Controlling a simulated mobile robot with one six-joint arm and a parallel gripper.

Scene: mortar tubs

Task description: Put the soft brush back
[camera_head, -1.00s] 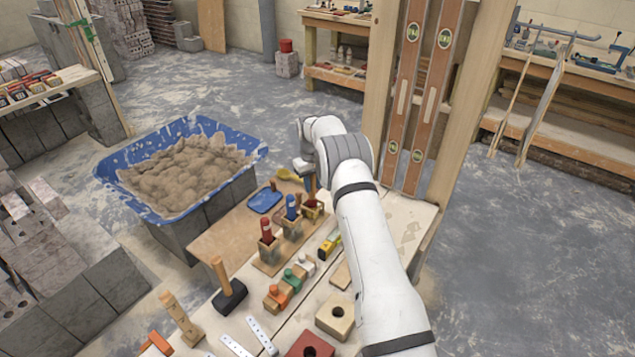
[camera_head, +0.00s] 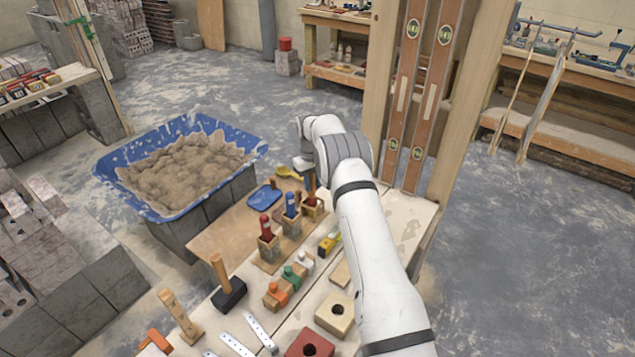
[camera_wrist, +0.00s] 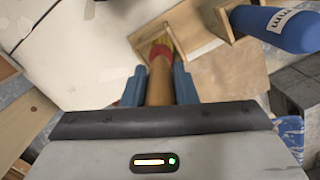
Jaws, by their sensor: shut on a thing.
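My gripper (camera_wrist: 158,82) has its blue fingers shut on the wooden handle of the soft brush (camera_wrist: 160,72). The brush has a red band and a yellowish end pointing away from the wrist. That end is at a small open wooden holder (camera_wrist: 180,45); how deep it sits inside I cannot tell. In the head view my gripper (camera_head: 308,178) is partly hidden by my arm, above the last holder (camera_head: 313,211) of a short row. A blue-handled tool (camera_head: 291,206) and a red-handled tool (camera_head: 265,229) stand in the neighbouring holders.
The blue handle (camera_wrist: 276,28) is close right of the holder in the wrist view. A blue tub of mortar (camera_head: 128,172) is left of the bench. A blue tray (camera_head: 263,197), a yellow scoop (camera_head: 286,171), a mallet (camera_head: 229,288) and several coloured pieces lie nearby.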

